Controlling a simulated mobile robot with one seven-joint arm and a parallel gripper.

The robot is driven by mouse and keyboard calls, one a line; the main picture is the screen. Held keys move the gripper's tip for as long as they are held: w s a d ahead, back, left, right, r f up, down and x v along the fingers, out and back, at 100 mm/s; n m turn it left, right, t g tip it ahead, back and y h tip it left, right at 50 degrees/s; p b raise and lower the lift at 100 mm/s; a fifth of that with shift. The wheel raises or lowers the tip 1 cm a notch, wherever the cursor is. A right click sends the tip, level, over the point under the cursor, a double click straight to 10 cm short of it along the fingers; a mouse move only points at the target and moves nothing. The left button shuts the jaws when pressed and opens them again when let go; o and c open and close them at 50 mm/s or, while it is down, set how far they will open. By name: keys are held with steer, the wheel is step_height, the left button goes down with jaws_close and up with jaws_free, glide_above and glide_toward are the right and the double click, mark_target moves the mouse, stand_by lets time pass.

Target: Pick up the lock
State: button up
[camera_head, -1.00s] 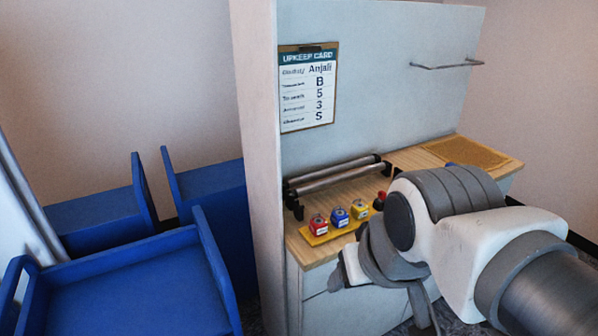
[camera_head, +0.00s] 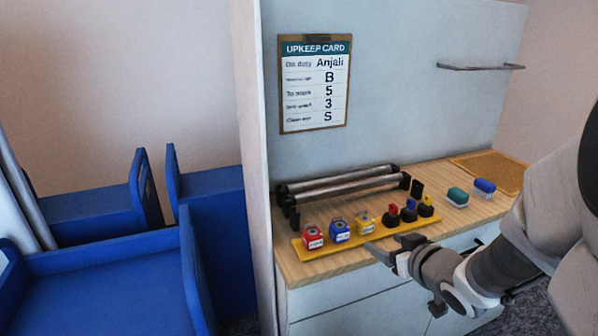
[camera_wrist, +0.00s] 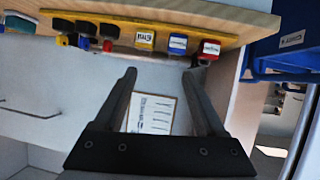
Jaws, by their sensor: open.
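Three labelled blocks that look like locks stand in a row on a yellow board (camera_head: 312,252): a red one (camera_head: 312,237), a blue one (camera_head: 340,231) and a yellow one (camera_head: 365,223). They also show along the top of the wrist view as yellow (camera_wrist: 145,38), blue (camera_wrist: 178,44) and red (camera_wrist: 210,48). I cannot tell which one is meant. My gripper (camera_head: 384,249) is open and empty at the counter's front edge, near the yellow block and apart from it. In the wrist view its two fingers (camera_wrist: 160,76) are spread, with nothing between them.
Dark knobs with red, blue and yellow tops (camera_head: 409,211) stand right of the blocks. Metal rollers (camera_head: 340,182) lie behind. A teal block (camera_head: 457,196) and a blue block (camera_head: 484,187) sit further right. An upkeep card (camera_head: 314,85) hangs on the panel. Blue bins (camera_head: 100,285) stand left.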

steer(key=a+f+y, duration=0.1)
steer(key=f+y, duration=0.1)
steer(key=b, duration=0.2)
glide_toward(344, 233)
steer(key=x, duration=0.6)
steer(key=shift+w+f, duration=0.25)
steer(key=shift+f, duration=0.1)
steer(key=shift+r+b+x, duration=0.15)
steer(key=shift+b+x, duration=0.1)
steer(key=shift+x, duration=1.2)
steer(key=shift+r+b+x, duration=0.1)
steer(key=shift+b+x, duration=0.1)
steer(key=shift+x, duration=1.25)
steer(key=shift+a, duration=0.1)
jaws_close()
